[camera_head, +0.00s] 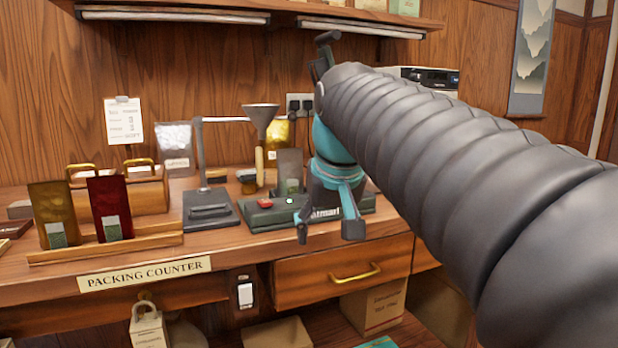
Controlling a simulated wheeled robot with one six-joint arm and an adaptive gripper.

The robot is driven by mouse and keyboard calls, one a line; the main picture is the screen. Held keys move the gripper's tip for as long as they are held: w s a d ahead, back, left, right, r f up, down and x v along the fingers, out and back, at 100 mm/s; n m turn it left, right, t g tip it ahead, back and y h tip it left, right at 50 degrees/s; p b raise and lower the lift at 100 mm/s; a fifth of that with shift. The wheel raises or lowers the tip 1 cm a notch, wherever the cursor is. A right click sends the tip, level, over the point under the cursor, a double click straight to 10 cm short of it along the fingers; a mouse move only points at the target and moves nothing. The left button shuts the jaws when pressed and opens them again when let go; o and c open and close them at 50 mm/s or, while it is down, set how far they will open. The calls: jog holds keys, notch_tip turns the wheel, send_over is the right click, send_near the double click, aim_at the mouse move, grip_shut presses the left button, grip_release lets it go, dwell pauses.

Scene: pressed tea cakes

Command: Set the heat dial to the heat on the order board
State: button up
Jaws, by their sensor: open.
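The order board (123,121) is a white sheet on a clip at the left back of the counter. Its lines are small and blurred; the last word looks like "SOFT", and I cannot read a heat setting for sure. My gripper (328,230) is open, fingers pointing down, in front of or over the machine's right part. No heat dial can be made out; the gripper and arm cover part of the machine.
Left of the machine stand a funnel (261,120) on a post with a dark base (210,212). Gold and red pouches (110,208) stand in a wooden rack (105,247). A drawer (340,275) and wall switch (245,294) are below. A shelf hangs above.

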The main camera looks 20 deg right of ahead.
jog(key=w+d+r+m+p, duration=0.1)
jog(key=w+d+r, duration=0.4)
jog(key=r, duration=0.3)
jog(key=w+d+r+m, duration=0.1)
jog(key=w+d+r, duration=0.35)
jog(key=r, duration=0.25)
jog(key=shift+g+h, duration=0.4)
jog(key=x, duration=1.3)
jog(key=shift+w+d+f, duration=0.1)
jog(key=shift+w+f, duration=0.1)
jog(key=shift+f, duration=0.05)
jog(key=c, duration=1.1)
